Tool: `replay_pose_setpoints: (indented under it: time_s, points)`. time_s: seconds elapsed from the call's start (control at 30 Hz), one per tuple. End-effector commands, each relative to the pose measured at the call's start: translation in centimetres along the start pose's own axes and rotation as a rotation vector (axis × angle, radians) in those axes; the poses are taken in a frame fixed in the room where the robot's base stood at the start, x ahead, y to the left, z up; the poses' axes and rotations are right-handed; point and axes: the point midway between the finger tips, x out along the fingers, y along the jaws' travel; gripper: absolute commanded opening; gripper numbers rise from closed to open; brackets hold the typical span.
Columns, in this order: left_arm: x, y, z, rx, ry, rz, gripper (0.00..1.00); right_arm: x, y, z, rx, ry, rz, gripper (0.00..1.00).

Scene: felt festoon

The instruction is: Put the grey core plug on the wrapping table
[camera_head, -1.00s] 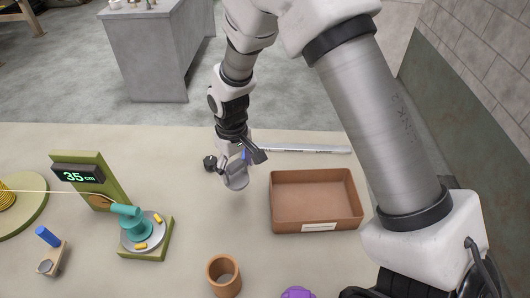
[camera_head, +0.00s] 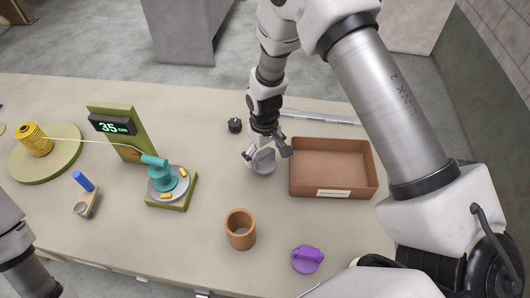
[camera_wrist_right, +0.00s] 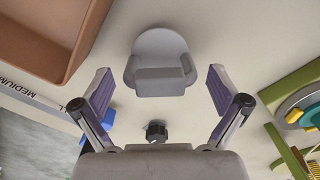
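The grey core plug (camera_head: 263,163) is a rounded grey piece with a block-like front part, on the beige table top (camera_head: 110,240) left of the brown tray. It also shows in the right wrist view (camera_wrist_right: 160,55). My right gripper (camera_head: 268,150) is just over the plug and partly hides it in the head view. In the wrist view its fingers (camera_wrist_right: 161,88) are spread wide, with the plug ahead between them and a gap on each side. I cannot tell which surface is the wrapping table. Part of my left arm shows at the lower left; its gripper is out of frame.
The brown tray (camera_head: 333,194) stands right of the gripper. A black knob (camera_head: 235,125) is behind left. A brown cup (camera_head: 240,230) and a purple plug (camera_head: 307,259) are in front. A teal piece on a disc (camera_head: 167,180), a 35 cm display (camera_head: 112,125) and yellow spool (camera_head: 36,140) stand left.

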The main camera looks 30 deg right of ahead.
Motion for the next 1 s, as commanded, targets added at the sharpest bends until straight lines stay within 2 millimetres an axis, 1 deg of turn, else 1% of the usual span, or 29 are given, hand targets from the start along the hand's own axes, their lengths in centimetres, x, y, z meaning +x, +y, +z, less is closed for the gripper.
replay_pose_setpoints:
  time_s: [0.27,0.33,0.4,0.47,0.7,0.8,0.9,1.0]
  points:
    - [-0.1,0.0,0.0,0.0,0.0,0.0,0.97,-0.2,0.0,0.0,0.0,0.0,0.0,1.0]
    - [-0.4,0.0,0.0,0.0,0.0,0.0,0.97,-0.7,0.0,0.0,0.0,0.001,0.0,1.0]
    - [0.2,0.0,0.0,0.0,0.0,0.0,0.97,-1.2,0.0,-0.1,0.0,0.004,0.001,1.0]
    - [0.7,0.0,0.0,0.0,0.0,0.0,0.97,-2.3,0.0,-0.1,0.0,0.004,0.001,1.0]
    - [2.4,0.0,0.0,0.0,0.0,0.0,0.97,-8.5,0.0,-0.1,0.0,0.006,0.001,1.0]
    - [2.7,0.0,0.0,0.0,0.0,0.0,0.97,-10.7,0.0,-0.1,0.0,0.004,0.001,1.0]
    - [2.9,0.0,0.0,0.0,0.0,0.0,0.97,-12.0,0.0,0.0,0.0,0.002,0.0,1.0]
    - [2.9,0.0,0.0,0.0,0.0,0.0,0.97,-12.5,0.0,0.0,0.0,0.0,0.0,1.0]
